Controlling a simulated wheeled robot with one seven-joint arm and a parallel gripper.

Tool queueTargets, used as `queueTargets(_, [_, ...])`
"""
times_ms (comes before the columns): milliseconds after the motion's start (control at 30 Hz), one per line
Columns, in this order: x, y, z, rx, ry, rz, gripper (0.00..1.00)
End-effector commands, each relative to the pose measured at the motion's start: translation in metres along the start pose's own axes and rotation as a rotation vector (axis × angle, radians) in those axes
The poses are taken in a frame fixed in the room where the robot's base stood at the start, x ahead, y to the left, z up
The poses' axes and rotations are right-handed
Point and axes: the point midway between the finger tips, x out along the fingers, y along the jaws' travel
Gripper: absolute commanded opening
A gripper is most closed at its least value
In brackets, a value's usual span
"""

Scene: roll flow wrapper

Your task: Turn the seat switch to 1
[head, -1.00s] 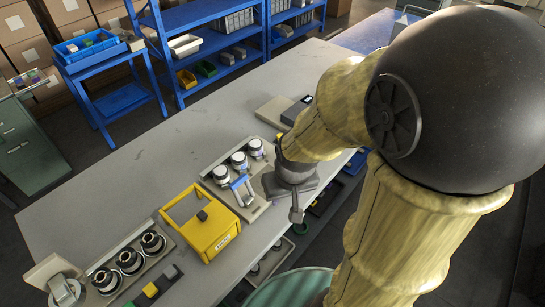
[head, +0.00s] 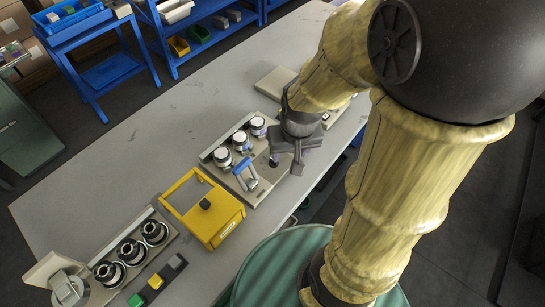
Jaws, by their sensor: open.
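My gripper (head: 297,162) points down over the right part of a beige panel (head: 262,189) on the grey table. It is open, and I see nothing held in it. The panel carries a row of three white-topped round parts (head: 240,140) and a blue lever-like handle (head: 243,170). A small dark knob (head: 273,161) stands on the panel just left of my gripper; I cannot tell whether it is the seat switch. No switch marking is readable, and my gripper and wrist hide part of the panel's right side.
A yellow open-framed box (head: 212,229) with a black knob stands left of the panel. Further left is a unit with three dark round parts (head: 131,252) and green, yellow and grey blocks (head: 155,282). A flat beige box (head: 274,80) lies behind. The table's back left is clear.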

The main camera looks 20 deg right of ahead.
Motion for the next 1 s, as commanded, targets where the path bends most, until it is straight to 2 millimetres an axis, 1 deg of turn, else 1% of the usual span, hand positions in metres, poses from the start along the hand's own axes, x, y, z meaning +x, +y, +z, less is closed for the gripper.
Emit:
queueTargets(167, [0.009, -0.003, -0.033, 0.220, -0.072, -0.005, 0.51])
queueTargets(400, [0.041, -0.009, -0.088, 0.619, -0.170, 0.049, 0.51])
queueTargets(533, [0.059, -0.013, -0.110, 0.781, -0.188, 0.089, 0.51])
queueTargets(600, [0.065, -0.014, -0.117, 0.835, -0.190, 0.104, 0.51])
queueTargets(700, [0.070, -0.015, -0.122, 0.875, -0.192, 0.113, 0.51])
queueTargets(1000, [0.071, -0.014, -0.122, 0.883, -0.191, 0.113, 0.51])
